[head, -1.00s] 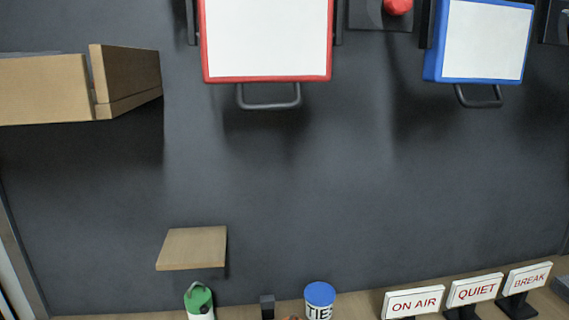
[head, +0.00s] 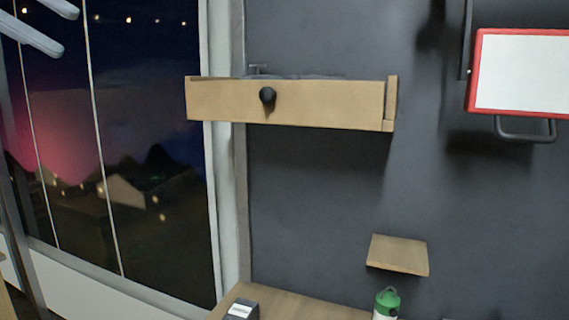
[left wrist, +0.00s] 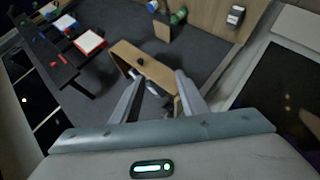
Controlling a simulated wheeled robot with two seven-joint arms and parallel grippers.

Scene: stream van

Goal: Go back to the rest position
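My left gripper (head: 69,33) shows at the upper left of the head view as two pale grey fingers, spread apart with nothing seen between them. It is in front of the dark window, left of and apart from the wooden drawer box (head: 300,102). In the left wrist view the two fingers (left wrist: 159,78) are also spread apart. The wooden box (left wrist: 128,58) with its knob lies beyond them there, and no object is held. My right gripper is in neither view.
A black knob (head: 267,95) sticks out from the box front. A small wooden shelf (head: 398,254) is on the dark wall, above a green-topped bottle (head: 387,304) on the counter (head: 290,305). A red-framed white panel (head: 525,72) hangs at the right. The window (head: 140,150) fills the left.

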